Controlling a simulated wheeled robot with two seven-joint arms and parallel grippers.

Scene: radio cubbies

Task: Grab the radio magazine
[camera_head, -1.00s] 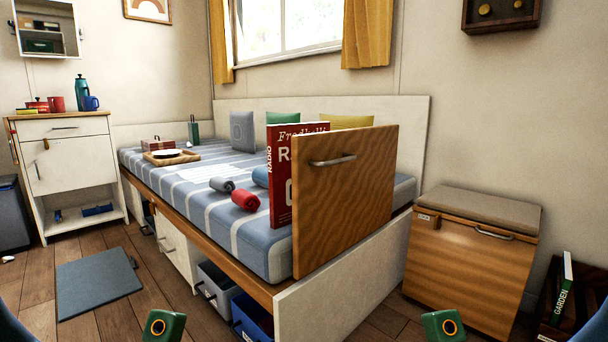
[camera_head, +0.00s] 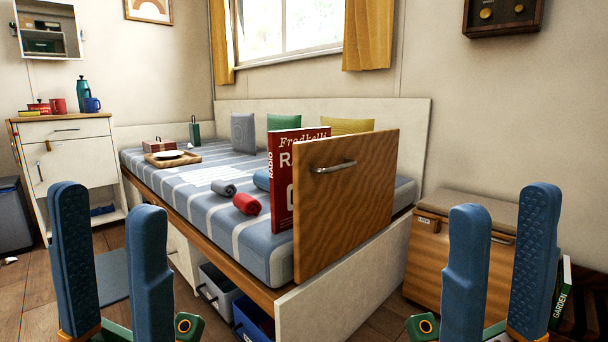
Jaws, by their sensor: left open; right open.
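The radio magazine (camera_head: 281,185) is red with white lettering and stands upright on the bed, with "RADIO" on its spine. A wooden panel with a metal handle (camera_head: 345,200) stands in front of it and hides its right part. My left gripper (camera_head: 108,200) is at the lower left, fingers pointing up, open and empty. My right gripper (camera_head: 502,215) is at the lower right, also open and empty. Both are apart from the magazine, nearer to the camera.
The bed (camera_head: 205,182) has rolled cloths (camera_head: 247,203), pillows (camera_head: 243,132) and a tray (camera_head: 173,159) on it. A padded wooden box (camera_head: 428,255) stands at the right, beside a green garden book (camera_head: 561,290). A white cabinet (camera_head: 80,155) stands at the left.

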